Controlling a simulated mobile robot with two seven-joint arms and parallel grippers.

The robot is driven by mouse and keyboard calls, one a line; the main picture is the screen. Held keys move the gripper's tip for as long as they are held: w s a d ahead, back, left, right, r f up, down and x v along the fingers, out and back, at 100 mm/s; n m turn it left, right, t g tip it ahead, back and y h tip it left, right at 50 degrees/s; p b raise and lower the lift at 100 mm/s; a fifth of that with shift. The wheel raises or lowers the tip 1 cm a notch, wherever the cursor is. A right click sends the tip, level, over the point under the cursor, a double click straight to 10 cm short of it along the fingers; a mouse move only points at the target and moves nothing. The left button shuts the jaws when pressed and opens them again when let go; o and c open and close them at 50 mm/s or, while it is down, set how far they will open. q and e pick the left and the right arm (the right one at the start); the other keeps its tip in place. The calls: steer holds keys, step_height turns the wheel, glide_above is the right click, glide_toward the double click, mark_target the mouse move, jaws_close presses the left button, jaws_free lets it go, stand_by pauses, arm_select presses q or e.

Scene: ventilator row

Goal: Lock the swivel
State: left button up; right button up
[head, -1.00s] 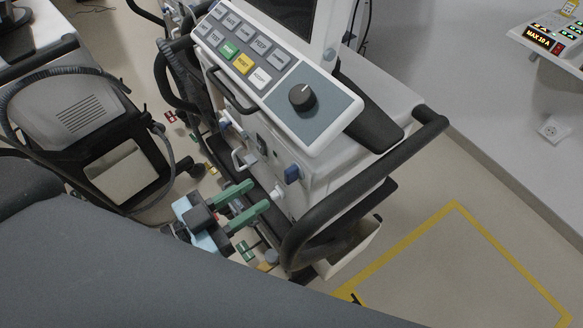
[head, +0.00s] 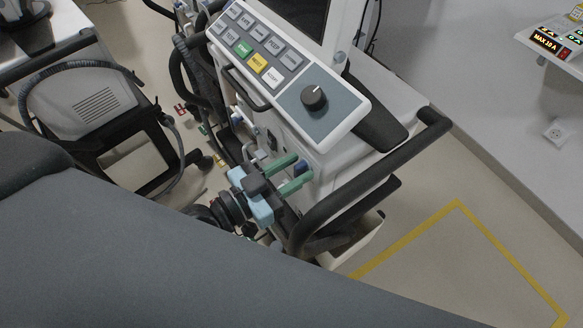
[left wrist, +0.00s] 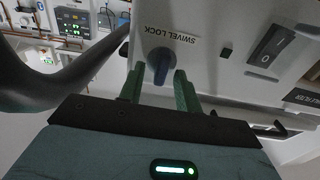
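The swivel lock is a dark blue knob (left wrist: 160,62) on the pale side of the ventilator, under a "SWIVEL LOCK" label (left wrist: 172,35). In the left wrist view its grip points roughly down the picture. In the head view the knob (head: 302,167) shows small between the fingertips. My left gripper (head: 303,171) has two green fingers, which point at the panel. In the left wrist view the gripper (left wrist: 160,73) is open, with one finger on each side of the knob and a gap beside it. I cannot tell how deep the tips reach around it. My right gripper is not in view.
A black handrail (head: 350,195) curves close to the right of my left gripper. The ventilator's control panel (head: 290,75) with a black dial is above. A rocker switch (left wrist: 271,46) sits right of the knob. Another machine (head: 85,100) stands at left. Yellow floor tape (head: 505,255) lies at right.

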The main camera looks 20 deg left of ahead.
arm_select(q)
jaws_close()
steer(key=shift+n, duration=0.4)
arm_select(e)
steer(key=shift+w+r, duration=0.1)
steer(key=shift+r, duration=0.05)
arm_select(q)
steer(key=shift+w+a+r+n+p, duration=0.1)
steer(key=shift+n+p, duration=0.4)
steer(key=shift+n, duration=0.4)
steer(key=n, duration=0.5)
steer(key=n+p, duration=0.1)
steer(key=n, duration=0.4)
steer(key=f+n+p, duration=0.1)
steer(key=n, duration=0.4)
steer(key=shift+w+a+f, duration=0.1)
steer(key=shift+w+a, duration=0.1)
steer(key=shift+a, duration=0.1)
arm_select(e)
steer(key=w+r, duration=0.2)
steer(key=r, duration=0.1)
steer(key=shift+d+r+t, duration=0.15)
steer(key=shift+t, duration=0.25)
arm_select(q)
steer(key=shift+n, duration=0.3)
